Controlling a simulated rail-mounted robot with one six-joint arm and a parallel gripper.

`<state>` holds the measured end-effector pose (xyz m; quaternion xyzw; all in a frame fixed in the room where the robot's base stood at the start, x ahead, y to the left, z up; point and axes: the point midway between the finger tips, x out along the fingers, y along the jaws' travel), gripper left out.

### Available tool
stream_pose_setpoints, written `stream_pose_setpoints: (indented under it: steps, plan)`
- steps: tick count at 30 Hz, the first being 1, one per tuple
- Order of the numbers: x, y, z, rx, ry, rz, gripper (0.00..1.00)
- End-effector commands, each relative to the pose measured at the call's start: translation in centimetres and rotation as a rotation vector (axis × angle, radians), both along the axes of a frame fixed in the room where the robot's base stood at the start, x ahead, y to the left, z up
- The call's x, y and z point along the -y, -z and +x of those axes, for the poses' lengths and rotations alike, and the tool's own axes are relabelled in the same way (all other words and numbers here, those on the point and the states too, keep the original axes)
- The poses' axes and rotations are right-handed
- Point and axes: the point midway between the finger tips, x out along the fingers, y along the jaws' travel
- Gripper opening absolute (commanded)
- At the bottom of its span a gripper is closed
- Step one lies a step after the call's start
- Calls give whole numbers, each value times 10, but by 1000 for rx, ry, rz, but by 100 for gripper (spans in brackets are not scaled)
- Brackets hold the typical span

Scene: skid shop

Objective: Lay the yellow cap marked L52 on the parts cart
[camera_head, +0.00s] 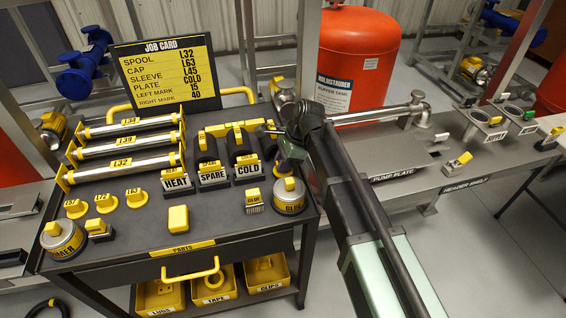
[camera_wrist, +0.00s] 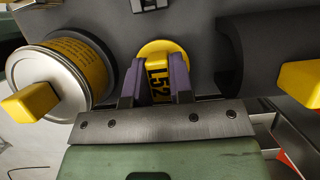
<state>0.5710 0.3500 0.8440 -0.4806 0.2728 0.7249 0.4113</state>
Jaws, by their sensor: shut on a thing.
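The yellow cap marked L52 (camera_wrist: 156,75) sits between my gripper's purple fingers in the wrist view, with its round flange beyond the fingertips. My gripper (camera_wrist: 157,82) is shut on it. In the head view my gripper (camera_head: 288,158) is over the right side of the parts cart (camera_head: 215,222), between the COLD holder and the glue pot; the arm hides the cap there. The cart's dark top (camera_wrist: 200,45) shows close behind the cap in the wrist view. I cannot tell whether the cap touches it.
The glue pot (camera_head: 289,200) is close beside my gripper; a pot with a yellow knob (camera_wrist: 60,80) is left in the wrist view. The COLD holder (camera_head: 248,168) and glue brush (camera_head: 254,203) are near. Other yellow caps (camera_head: 105,203) stand at left.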

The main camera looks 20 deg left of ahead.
Motion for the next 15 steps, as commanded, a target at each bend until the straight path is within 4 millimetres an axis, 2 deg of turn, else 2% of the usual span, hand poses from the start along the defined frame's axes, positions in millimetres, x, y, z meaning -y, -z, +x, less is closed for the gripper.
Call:
stream_pose_setpoints:
  steps: [15]
  plan:
    - [0,6,0,0,0,0,0]
